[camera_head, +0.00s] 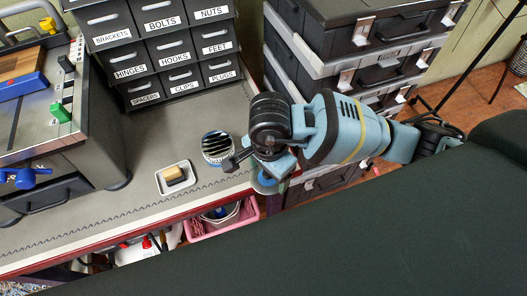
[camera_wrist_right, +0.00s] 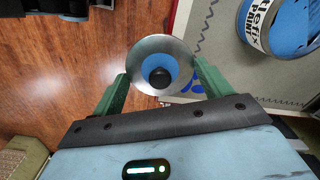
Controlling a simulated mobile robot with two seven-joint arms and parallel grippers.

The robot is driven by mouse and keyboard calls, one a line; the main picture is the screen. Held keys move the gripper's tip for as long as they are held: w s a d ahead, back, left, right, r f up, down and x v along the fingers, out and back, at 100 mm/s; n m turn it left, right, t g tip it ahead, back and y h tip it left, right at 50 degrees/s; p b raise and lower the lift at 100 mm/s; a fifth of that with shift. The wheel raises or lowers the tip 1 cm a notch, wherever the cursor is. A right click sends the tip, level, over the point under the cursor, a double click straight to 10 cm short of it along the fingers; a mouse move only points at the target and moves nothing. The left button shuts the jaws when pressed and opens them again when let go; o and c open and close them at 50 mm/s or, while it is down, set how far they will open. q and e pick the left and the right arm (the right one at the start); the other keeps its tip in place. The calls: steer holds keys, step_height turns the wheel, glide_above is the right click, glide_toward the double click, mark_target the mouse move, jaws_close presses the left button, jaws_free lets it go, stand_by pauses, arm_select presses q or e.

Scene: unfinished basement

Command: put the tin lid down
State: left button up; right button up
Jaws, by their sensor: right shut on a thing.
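The tin lid (camera_wrist_right: 140,57) is a round silver disc with a blue middle and a black knob. In the right wrist view my right gripper (camera_wrist_right: 159,75) is shut on it, with a green finger at each side of its rim. Wooden floor shows behind most of the lid, and the bench edge lies just right of it. In the head view a blue part of the lid (camera_head: 267,181) shows below my right gripper, beside the bench's right edge. A blue labelled tin (camera_head: 218,148) stands on the bench left of the gripper; it also shows in the wrist view (camera_wrist_right: 268,45). My left gripper is out of view.
A white tray (camera_head: 164,186) holding a yellowish block sits on the grey bench (camera_head: 125,215). Labelled drawers (camera_head: 160,55) stand behind, a grey machine (camera_head: 95,150) at left, and stacked dark cases (camera_head: 345,30) at right. A pink bin (camera_head: 215,231) is below the bench edge. Bench around the tray is bare.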

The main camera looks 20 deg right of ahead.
steer(key=w, duration=0.4)
steer(key=w+d, duration=0.1)
steer(key=w, duration=0.1)
steer(key=shift+f, duration=0.3)
steer(key=shift+w+d, duration=0.2)
steer(key=shift+w, duration=0.45)
step_height(320, 180, down, 4)
steer(key=shift+w+r, duration=0.1)
steer(key=shift+r, duration=0.1)
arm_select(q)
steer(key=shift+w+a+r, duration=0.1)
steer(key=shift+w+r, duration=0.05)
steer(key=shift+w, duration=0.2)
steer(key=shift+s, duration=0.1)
arm_select(e)
steer(key=shift+f, duration=0.15)
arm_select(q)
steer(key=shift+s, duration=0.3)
arm_select(e)
steer(key=o, duration=0.9)
steer(key=shift+o, duration=0.2)
